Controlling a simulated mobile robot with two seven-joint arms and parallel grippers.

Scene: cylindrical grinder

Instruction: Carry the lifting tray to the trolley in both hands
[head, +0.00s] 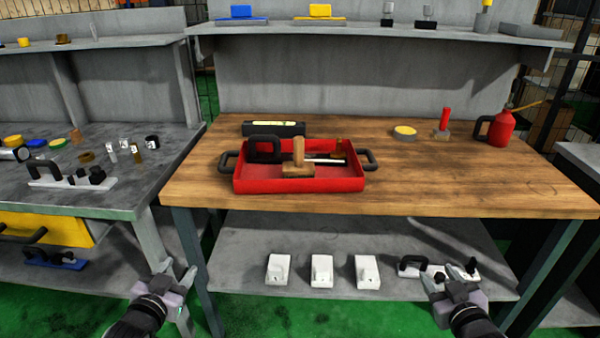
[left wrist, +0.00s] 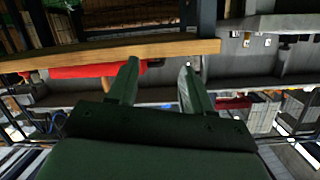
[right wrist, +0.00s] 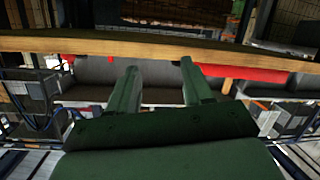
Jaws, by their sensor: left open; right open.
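The red lifting tray (head: 300,185) sits on the wooden bench top (head: 460,185). It has a black handle at its left end (head: 227,162) and another at its right end (head: 370,159). Inside it lie a wooden block tool (head: 298,160), a black-handled item (head: 264,149) and a metal rod. My left gripper (head: 172,272) is open and empty, below and left of the tray, in front of the bench. My right gripper (head: 451,270) is open and empty, below and right of the tray. Both are apart from the tray. I cannot make out a trolley.
A black case (head: 274,129) lies behind the tray. A yellow-topped tin (head: 404,133) and a red oil can (head: 500,128) stand at the right. The lower shelf (head: 240,235) holds several white blocks. A grey bench (head: 120,175) with small parts stands at the left.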

